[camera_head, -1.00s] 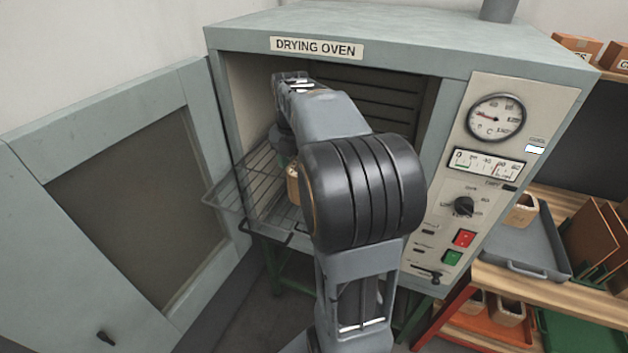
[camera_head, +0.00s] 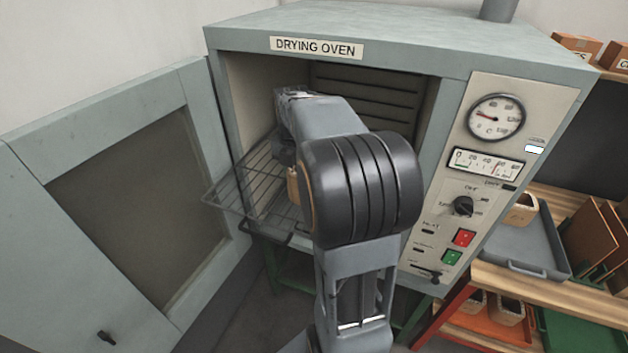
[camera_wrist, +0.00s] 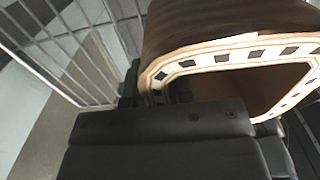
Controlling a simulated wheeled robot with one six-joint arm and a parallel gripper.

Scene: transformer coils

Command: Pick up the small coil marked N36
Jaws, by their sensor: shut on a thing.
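My gripper (camera_wrist: 185,103) is shut on a copper-brown coil (camera_wrist: 225,32) in the wrist view. The coil has a pale end flange with a row of dark slots around a wide opening. A black finger covers the lower part of the flange. No N36 marking is readable. In the head view, only a tan sliver of the coil (camera_head: 293,186) shows beside my arm, over the wire rack (camera_head: 250,180). My arm reaches into the drying oven and hides most of the gripper there. I cannot tell whether the coil touches the rack.
The drying oven (camera_head: 345,26) is open, its door (camera_head: 85,115) swung left. Its walls stand close around my arm. A control panel (camera_head: 480,180) is on the right. Beyond it, a grey tray (camera_head: 520,245) holds another coil (camera_head: 522,210) on a wooden bench (camera_head: 540,285).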

